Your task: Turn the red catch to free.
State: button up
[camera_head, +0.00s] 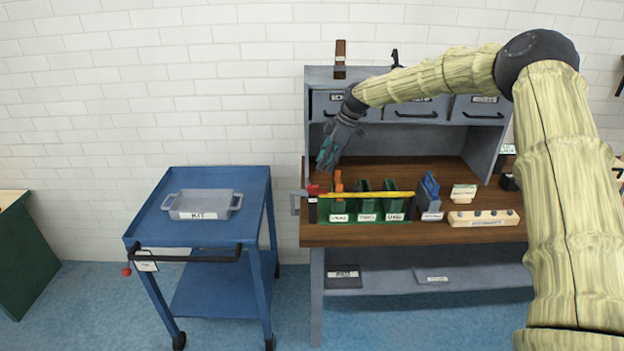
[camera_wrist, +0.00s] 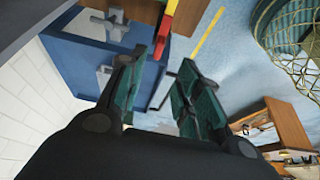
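The red catch (camera_head: 313,190) sits at the left end of a yellow bar (camera_head: 370,194), at the front left of the workbench. The bar runs across the front of several green bins. My gripper (camera_head: 325,160) hangs above and slightly right of the catch, pointing down and apart from it. Which way the catch is turned is too small to tell.
A blue trolley (camera_head: 180,227) with a grey kit tray (camera_head: 203,205) stands left of the workbench (camera_head: 440,235). A blue holder (camera_head: 430,195) and a wooden block with holes (camera_head: 484,217) stand right of the bins. Drawers (camera_head: 412,108) line the bench's back.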

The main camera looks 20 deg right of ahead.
aim_at(317, 189)
jog(key=p+x, duration=0.3)
jog(key=x, duration=0.7)
jog(key=shift+w+d+p, duration=0.1)
jog(key=shift+w+p, duration=0.05)
jog(key=shift+p, duration=0.25)
grip_shut()
